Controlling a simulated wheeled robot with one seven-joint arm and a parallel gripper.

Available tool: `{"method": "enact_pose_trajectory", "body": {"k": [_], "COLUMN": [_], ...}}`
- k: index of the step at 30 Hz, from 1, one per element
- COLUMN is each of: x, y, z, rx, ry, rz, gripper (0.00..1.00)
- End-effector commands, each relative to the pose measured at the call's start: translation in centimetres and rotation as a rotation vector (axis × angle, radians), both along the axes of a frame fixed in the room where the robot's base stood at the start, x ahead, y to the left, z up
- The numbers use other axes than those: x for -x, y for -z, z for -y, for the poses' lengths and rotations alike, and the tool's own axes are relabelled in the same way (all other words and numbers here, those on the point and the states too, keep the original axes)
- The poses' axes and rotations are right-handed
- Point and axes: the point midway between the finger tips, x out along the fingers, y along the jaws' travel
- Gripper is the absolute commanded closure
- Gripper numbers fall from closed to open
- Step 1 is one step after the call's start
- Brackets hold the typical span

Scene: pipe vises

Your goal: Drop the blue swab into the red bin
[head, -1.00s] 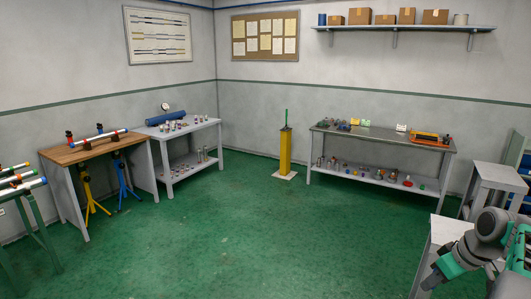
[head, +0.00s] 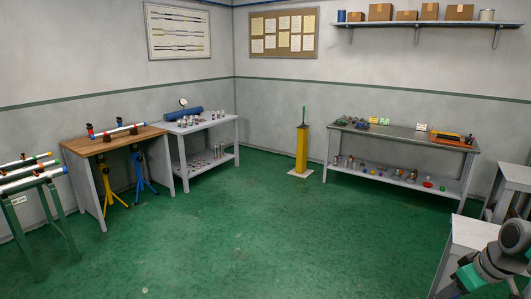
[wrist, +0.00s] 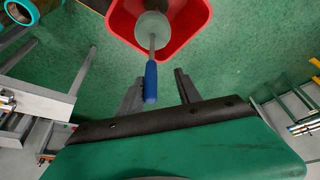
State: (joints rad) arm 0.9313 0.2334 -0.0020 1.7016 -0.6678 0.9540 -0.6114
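In the wrist view, the swab has a blue handle (wrist: 150,82), a thin grey shaft and a pale round head (wrist: 152,28). Its head is over or inside the red bin (wrist: 192,38), seen from above at the top of the picture; I cannot tell how deep. The handle points back toward my gripper (wrist: 160,80). My gripper's two dark fingers are spread well wider than the handle, which shows between them, nearer the left finger. I cannot tell whether that finger touches it. In the head view, neither swab nor bin shows, and my arm is at the lower right.
A wooden bench (head: 112,144) and a grey table (head: 205,123) stand at the left. A grey workbench (head: 400,140) with a lower shelf stands at the back right. A yellow post (head: 301,150) stands between them. The green floor (head: 240,230) is clear in the middle.

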Motion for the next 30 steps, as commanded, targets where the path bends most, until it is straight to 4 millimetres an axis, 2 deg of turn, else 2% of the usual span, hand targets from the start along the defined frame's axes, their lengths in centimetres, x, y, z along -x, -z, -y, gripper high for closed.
{"method": "enact_pose_trajectory", "body": {"k": [8, 11, 18, 21, 30], "x": [0.1, 0.6, 2.4, 2.8, 2.9], "y": [-0.2, -1.5, -6.1, -7.0, -7.2], "z": [0.1, 0.3, 0.8, 0.8, 0.8], "rx": [0.0, 0.001, 0.002, 0.0, -0.002], "ry": [0.001, 0.003, 0.003, 0.001, 0.006], "rz": [0.0, 0.001, 0.002, 0.0, -0.001], "gripper": [0.59, 0.59, 0.59, 0.59, 0.59]}}
